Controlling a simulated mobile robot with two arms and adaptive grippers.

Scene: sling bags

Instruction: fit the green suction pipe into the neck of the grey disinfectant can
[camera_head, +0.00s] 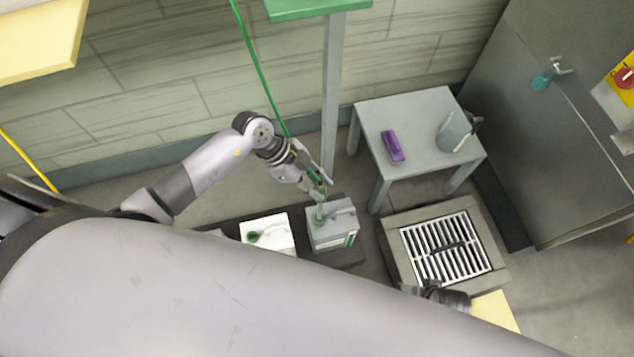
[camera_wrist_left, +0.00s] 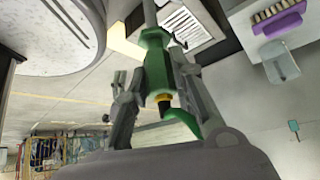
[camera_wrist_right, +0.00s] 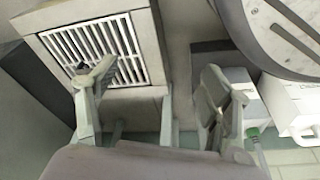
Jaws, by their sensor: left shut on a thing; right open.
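The grey disinfectant can (camera_head: 330,236) stands on a dark strip of floor, its handle on top. My left gripper (camera_head: 314,187) is just above it, shut on the green suction pipe (camera_head: 318,179).
A white can (camera_head: 268,236) with a green cap stands left of the grey can. A grey table (camera_head: 425,110) holds a purple brush (camera_head: 392,147) and a grey jug (camera_head: 452,132). A floor grate (camera_head: 445,248) lies right. A green hose (camera_head: 257,68) hangs beside a post (camera_head: 331,95).

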